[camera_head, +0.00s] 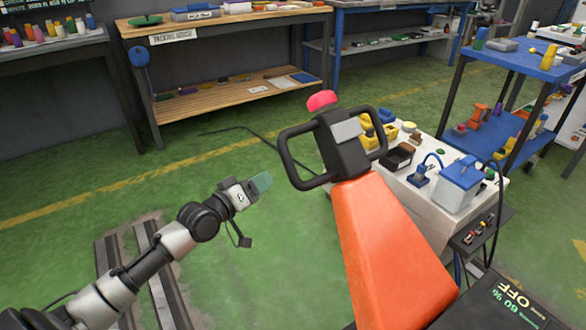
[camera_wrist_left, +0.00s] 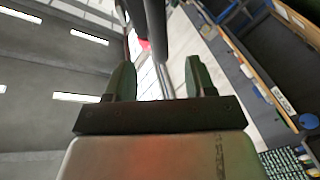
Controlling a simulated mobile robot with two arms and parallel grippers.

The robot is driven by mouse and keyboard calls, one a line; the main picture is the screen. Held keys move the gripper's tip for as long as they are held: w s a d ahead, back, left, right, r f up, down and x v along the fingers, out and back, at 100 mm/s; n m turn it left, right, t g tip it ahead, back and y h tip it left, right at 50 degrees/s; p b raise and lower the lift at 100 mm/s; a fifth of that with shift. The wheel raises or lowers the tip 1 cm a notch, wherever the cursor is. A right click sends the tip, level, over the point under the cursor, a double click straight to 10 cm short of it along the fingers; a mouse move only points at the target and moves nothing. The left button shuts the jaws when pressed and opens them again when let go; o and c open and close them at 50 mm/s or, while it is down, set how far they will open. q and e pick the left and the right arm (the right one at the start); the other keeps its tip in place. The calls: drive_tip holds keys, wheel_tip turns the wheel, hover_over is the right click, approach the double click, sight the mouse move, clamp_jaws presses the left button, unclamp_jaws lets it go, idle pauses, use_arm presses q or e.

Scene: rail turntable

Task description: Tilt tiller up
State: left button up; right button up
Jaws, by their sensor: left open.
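The tiller is a wide orange arm (camera_head: 385,250) that leans up and away from me in the head view. At its top is a black head with two loop handles (camera_head: 290,160) and a red knob (camera_head: 321,100). My left gripper (camera_head: 262,183) is just left of and a little below the left loop, apart from it in the picture. In the left wrist view its two green fingers (camera_wrist_left: 160,78) are spread with nothing between them. A dark bar (camera_wrist_left: 157,25), likely the handle loop, lies beyond the fingertips, with a red patch beside it. My right gripper is not in view.
A white-topped unit (camera_head: 425,205) with a blue-lidded box and small parts stands right of the tiller. A wooden bench (camera_head: 235,20) and blue shelving (camera_head: 515,60) stand behind. Floor rails (camera_head: 165,290) lie under my left arm.

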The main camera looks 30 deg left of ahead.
sight(285, 165)
use_arm(q)
drive_tip(key=b+x, duration=0.1)
drive_tip(key=x, duration=0.9)
drive_tip(key=shift+w+d+r+b, duration=0.1)
drive_tip(key=shift+w+d+b, duration=0.05)
drive_tip(key=shift+w+b, duration=0.2)
clamp_jaws()
